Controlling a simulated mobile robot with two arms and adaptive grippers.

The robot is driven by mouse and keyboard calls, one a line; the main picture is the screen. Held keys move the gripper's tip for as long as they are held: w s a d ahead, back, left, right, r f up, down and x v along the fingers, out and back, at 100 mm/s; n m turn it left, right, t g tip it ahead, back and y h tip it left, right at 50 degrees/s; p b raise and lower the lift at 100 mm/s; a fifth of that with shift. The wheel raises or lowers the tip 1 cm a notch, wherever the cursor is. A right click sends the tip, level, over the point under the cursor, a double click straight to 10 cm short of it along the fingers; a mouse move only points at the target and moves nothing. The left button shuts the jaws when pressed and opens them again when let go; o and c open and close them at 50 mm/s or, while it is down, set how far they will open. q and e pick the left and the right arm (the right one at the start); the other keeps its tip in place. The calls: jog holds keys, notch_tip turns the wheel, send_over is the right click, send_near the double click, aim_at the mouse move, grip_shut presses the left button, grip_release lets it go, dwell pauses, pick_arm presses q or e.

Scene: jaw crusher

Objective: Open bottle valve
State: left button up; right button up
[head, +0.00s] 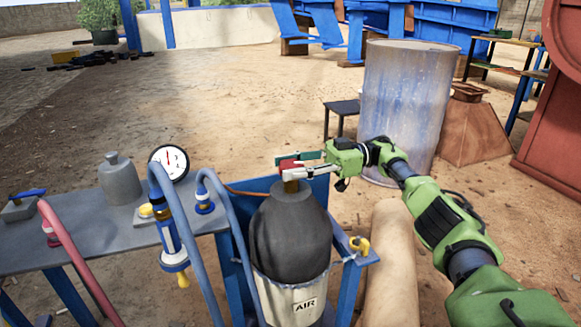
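The bottle (290,235) is a dark grey, rounded cylinder standing upright in a white holder labelled AIR. Its valve has a red knob (290,165) on a brass neck at the top. My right gripper (289,166) reaches in from the right at knob height. One finger lies along the far side of the knob and the other along the near side, with the red knob filling the space between them. The near finger hides part of the knob. My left gripper is not in view.
A grey bench (95,222) on the left carries a pressure gauge (169,163), a grey weight-like canister (120,180) and hoses. A yellow tap (359,245) sits right of the bottle. A large metal drum (402,105) stands behind my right arm. Open sandy ground lies beyond.

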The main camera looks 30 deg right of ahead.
aim_at(290, 163)
jog(key=o, duration=0.4)
jog(key=shift+a, duration=0.1)
notch_tip(290, 163, up, 10)
jog(key=shift+f, duration=0.1)
dwell(0.4)
